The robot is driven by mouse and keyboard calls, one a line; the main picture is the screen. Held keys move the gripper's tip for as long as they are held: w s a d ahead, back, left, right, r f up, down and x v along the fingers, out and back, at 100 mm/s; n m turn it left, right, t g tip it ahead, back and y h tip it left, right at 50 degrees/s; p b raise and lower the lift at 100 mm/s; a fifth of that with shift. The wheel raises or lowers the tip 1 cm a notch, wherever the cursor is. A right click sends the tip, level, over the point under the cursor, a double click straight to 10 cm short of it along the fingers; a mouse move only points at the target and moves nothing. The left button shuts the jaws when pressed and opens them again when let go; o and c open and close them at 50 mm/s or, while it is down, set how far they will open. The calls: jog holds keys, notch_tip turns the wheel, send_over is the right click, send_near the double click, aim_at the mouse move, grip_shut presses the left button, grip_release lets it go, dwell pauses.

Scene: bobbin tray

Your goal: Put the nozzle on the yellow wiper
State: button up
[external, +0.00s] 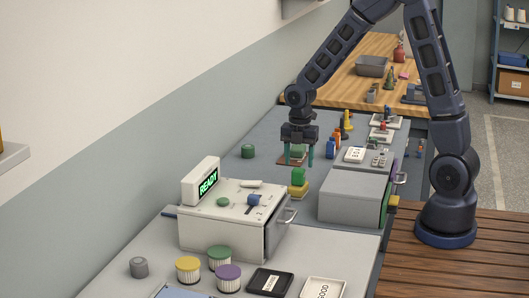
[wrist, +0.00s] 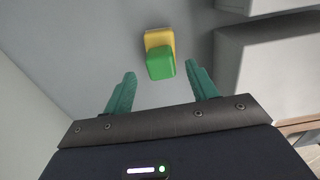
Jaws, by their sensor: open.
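A green block-like piece (external: 298,175) rests on a yellow piece (external: 299,191) on the grey bench; I take these for the nozzle and the yellow wiper, but the shapes are too plain to be sure. In the wrist view the green piece (wrist: 160,66) overlaps the yellow piece (wrist: 160,38), which shows past its far end. My gripper (external: 299,160) points down behind them in the external view, open and empty. In the wrist view its fingertips (wrist: 160,76) stand on either side of the green piece's near end, apart from it.
A white machine (external: 210,232) with a READY screen stands in front. A grey box (external: 345,197) is close on the right. Blue (external: 330,145) and orange bottles and a yellow cone-like piece (external: 346,122) stand behind.

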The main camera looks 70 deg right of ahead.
aim_at(299, 168)
notch_tip(299, 168, up, 8)
jog(key=s+a+r+m+t, duration=0.2)
jog(key=s+a+r+m, duration=0.55)
jog(key=s+r, duration=0.4)
jog(key=s+a+r+m+t, duration=0.1)
jog(key=s+a+r+m, duration=0.1)
jog(key=s+m, duration=0.3)
jog(key=s+a+r+m+t, duration=0.1)
jog(key=s+a+r+m, duration=0.1)
jog(key=s+m, duration=0.3)
jog(key=s, duration=0.4)
jog(key=shift+r+t, duration=0.3)
jog(key=shift+r, duration=0.1)
